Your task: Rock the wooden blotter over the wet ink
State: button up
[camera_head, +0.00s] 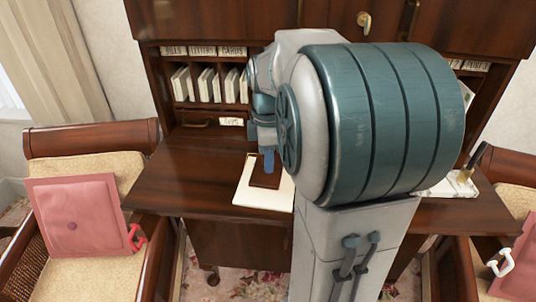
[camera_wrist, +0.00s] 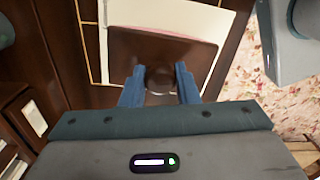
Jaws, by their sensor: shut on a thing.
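The wooden blotter (camera_wrist: 184,48) is a dark brown block with a round knob (camera_wrist: 159,80) on top. My gripper (camera_wrist: 159,88) has its two blue fingers closed around the knob in the wrist view. The blotter lies over a cream sheet of paper (camera_wrist: 213,18), whose edges show around it. In the head view the blotter (camera_head: 266,178) and paper (camera_head: 258,200) are on the desk, and one blue fingertip (camera_head: 269,163) shows above the blotter. My arm hides the rest of the gripper there. No wet ink can be made out.
The desk top (camera_head: 170,185) is clear left of the paper. Pigeonholes with envelopes (camera_head: 209,86) stand behind it. A pen stand (camera_head: 462,182) sits at the right. Chairs flank the desk, the left one holding a pink cushion (camera_head: 80,213).

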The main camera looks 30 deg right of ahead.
jog(key=shift+f, duration=0.55)
jog(key=shift+f+b, duration=0.5)
jog(key=shift+b, duration=0.2)
dwell(0.5)
jog(key=shift+s+a+t+h+b, duration=0.3)
jog(key=shift+t+h+b, duration=0.2)
jog(key=shift+b, duration=0.6)
jog(key=shift+s+a+t+h+b, duration=0.2)
jog(key=shift+s+t+h+b, duration=0.3)
jog(key=shift+b, duration=0.55)
jog(key=shift+w+r, duration=0.1)
jog(key=shift+w+d+g+y+p, duration=0.3)
jog(key=shift+g+y+p, duration=0.3)
jog(key=shift+p, duration=1)
jog(key=shift+w+d+g+y+p, duration=0.25)
jog(key=shift+g+y+p, duration=0.3)
jog(key=shift+p, duration=1)
jog(key=shift+w+d+g+y+p, duration=0.35)
jog(key=shift+w+g+y+p, duration=0.4)
jog(key=shift+p, duration=1.35)
jog(key=shift+s+b, duration=0.15)
jog(key=shift+b, duration=0.15)
jog(key=shift+s+a+f+t+h+b, duration=0.1)
jog(key=shift+s+a+t+h+b, duration=0.2)
jog(key=shift+b, duration=0.6)
jog(key=shift+s+a+f+t+h+b, duration=0.1)
jog(key=shift+t+h+b, duration=0.3)
jog(key=shift+b, duration=0.45)
